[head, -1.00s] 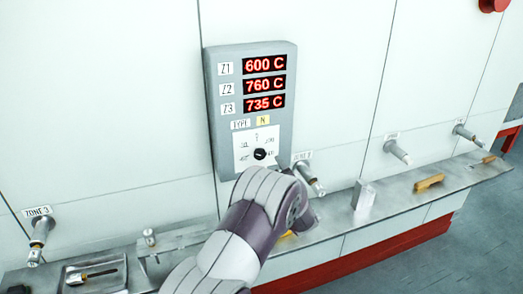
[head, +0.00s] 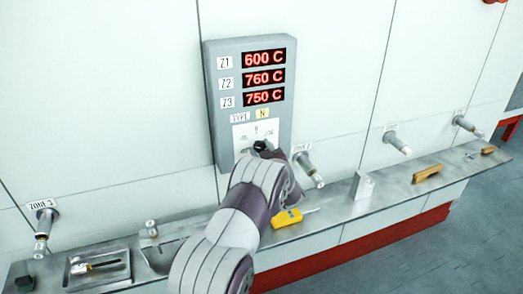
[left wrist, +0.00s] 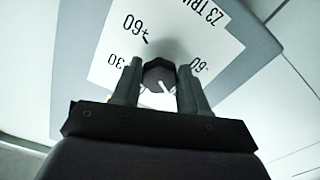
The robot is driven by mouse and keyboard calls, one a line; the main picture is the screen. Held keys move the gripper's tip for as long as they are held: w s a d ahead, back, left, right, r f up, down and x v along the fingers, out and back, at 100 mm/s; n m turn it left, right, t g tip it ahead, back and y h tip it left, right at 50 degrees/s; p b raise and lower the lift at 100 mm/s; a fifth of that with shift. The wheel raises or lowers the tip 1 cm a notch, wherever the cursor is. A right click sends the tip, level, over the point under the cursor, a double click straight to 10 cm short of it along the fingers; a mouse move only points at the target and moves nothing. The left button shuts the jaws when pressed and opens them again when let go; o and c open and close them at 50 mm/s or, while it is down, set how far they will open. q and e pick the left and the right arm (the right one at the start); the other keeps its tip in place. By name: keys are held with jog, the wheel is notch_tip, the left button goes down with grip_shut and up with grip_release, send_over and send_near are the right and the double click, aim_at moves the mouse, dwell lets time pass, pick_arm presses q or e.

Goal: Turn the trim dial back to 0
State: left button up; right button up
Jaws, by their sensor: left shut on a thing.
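The grey control box (head: 215,110) hangs on the white wall in the head view. Its red displays read Z1 600 C, Z2 760 C and Z3 750 C. The dark trim dial (head: 262,146) sits on the white scale plate (head: 242,134) below them, partly hidden by my gripper. My left gripper (head: 270,152) is shut on the dial. In the left wrist view the two fingers (left wrist: 160,80) flank the dial (left wrist: 158,70). A white pointer mark points down and slightly right there. The +60, +30 and -60 marks show; the 0 mark is hidden. My right gripper is not in view.
Several metal probe fittings stick out of the wall, one at left under the ZONE 3 label (head: 42,205). The steel ledge (head: 335,215) below holds a yellow tool (head: 287,217), a pale block (head: 363,188), a wooden-handled brush (head: 428,173) and a tray (head: 72,284).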

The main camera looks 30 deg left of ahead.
pick_arm(q)
jog(key=shift+m, duration=0.4)
jog(key=shift+f+m, duration=0.1)
jog(key=shift+m, duration=0.9)
jog(key=m, duration=0.2)
jog(key=shift+m, duration=0.4)
jog(key=m, duration=0.6)
jog(key=shift+s+a, duration=0.1)
jog(key=o, duration=1.1)
jog(key=shift+c, duration=0.2)
